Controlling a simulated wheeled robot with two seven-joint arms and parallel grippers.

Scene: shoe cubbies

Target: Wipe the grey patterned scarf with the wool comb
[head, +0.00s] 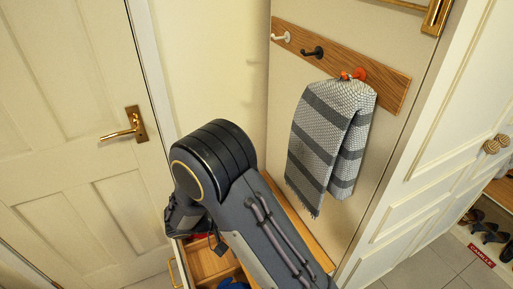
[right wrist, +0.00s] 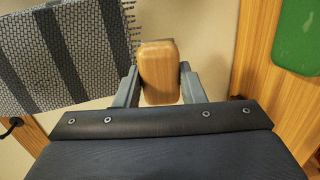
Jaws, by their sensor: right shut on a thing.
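The grey patterned scarf (head: 330,135), with dark stripes and a fringed end, hangs from the orange hook of a wooden rail. In the right wrist view the scarf (right wrist: 65,55) fills the upper left, beside the gripper. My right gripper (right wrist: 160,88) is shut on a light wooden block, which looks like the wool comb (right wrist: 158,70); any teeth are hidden. I cannot tell whether it touches the scarf. In the head view my right arm hides most of that gripper. My left gripper is not in view.
The hook rail (head: 387,82) also has a white hook (head: 282,37) and a black hook (head: 312,53). An open wooden drawer (head: 205,262) with things inside lies below my arm. A white door (head: 75,130) stands left. A green object (right wrist: 297,38) is right in the wrist view.

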